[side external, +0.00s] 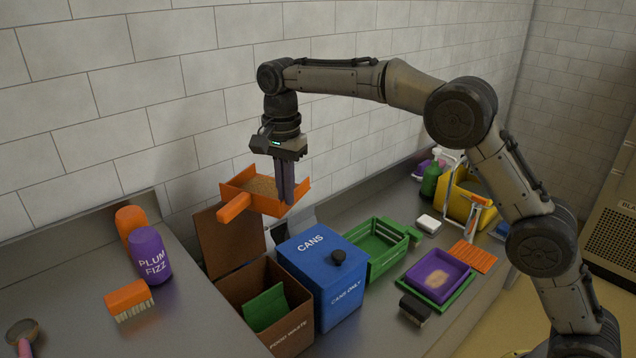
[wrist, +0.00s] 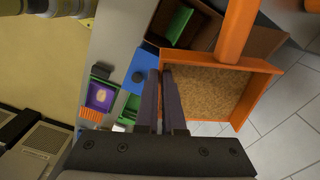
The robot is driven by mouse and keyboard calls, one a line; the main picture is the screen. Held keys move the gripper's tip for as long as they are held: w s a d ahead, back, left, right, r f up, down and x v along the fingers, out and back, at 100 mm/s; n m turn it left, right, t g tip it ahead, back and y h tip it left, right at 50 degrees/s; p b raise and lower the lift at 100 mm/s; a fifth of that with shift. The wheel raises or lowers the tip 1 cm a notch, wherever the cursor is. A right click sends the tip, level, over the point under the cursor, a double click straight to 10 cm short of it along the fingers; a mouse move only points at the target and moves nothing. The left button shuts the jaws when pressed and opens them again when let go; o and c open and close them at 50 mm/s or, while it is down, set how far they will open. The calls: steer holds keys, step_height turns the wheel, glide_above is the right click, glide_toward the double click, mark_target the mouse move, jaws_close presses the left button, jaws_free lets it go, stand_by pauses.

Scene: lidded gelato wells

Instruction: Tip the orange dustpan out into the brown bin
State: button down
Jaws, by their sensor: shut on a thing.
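The orange dustpan (side external: 233,208) is held in the air, roughly level, with tan crumbs (side external: 262,187) spread in its pan. The bin (wrist: 165,17) is partly hidden in the wrist view.
A blue CANS bin (side external: 325,285) stands right beside the brown bin. A green crate (side external: 376,250), purple tray (side external: 437,279) and yellow bucket (side external: 455,205) are farther right. A purple can (side external: 150,256), orange can (side external: 129,219) and brush (side external: 128,298) stand on the left counter.

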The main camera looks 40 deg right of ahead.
steer(key=a+m, duration=1)
steer(key=a, duration=0.6)
step_height(320, 180, down, 12)
steer(key=s+d+t+y, duration=0.3)
steer(key=d+t+y, duration=0.2)
steer(key=y, duration=0.5)
steer(key=s+d+r+t+y, duration=0.1)
steer(key=s+d+t+y, duration=0.2)
steer(key=d+t+y, duration=0.3)
steer(key=shift+s+d+y, duration=0.3)
steer(key=shift+d+y, duration=0.35)
steer(key=shift+y, duration=1.65)
steer(key=shift+s+d+f+y, duration=0.2)
steer(key=shift+s+d+y, duration=0.1)
steer(key=shift+y, duration=0.2)
stand_by(0.9)
